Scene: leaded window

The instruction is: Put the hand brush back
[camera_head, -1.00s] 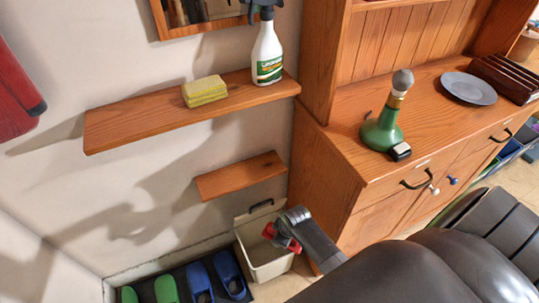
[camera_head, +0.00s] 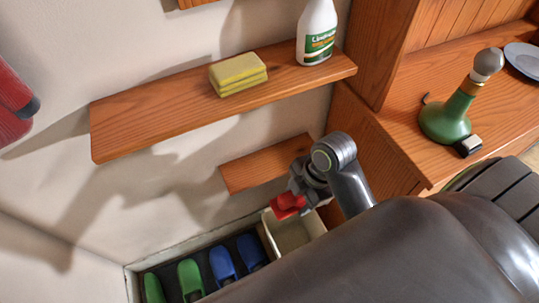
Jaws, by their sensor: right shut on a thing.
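My right gripper (camera_head: 297,196) is in the middle of the view, below the small wooden shelf (camera_head: 250,169) and above the cream bin (camera_head: 290,236). It is shut on a small red thing, which I take to be the hand brush (camera_head: 287,206). Only a short red part of it shows; I cannot make out its bristles or full shape. The gripper and wrist cover the right part of the small shelf and overlap the bin's rim in the picture. My left gripper is not in view.
Green and blue shoes (camera_head: 222,265) stand low by the wall. Something red (camera_head: 10,95) hangs at left.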

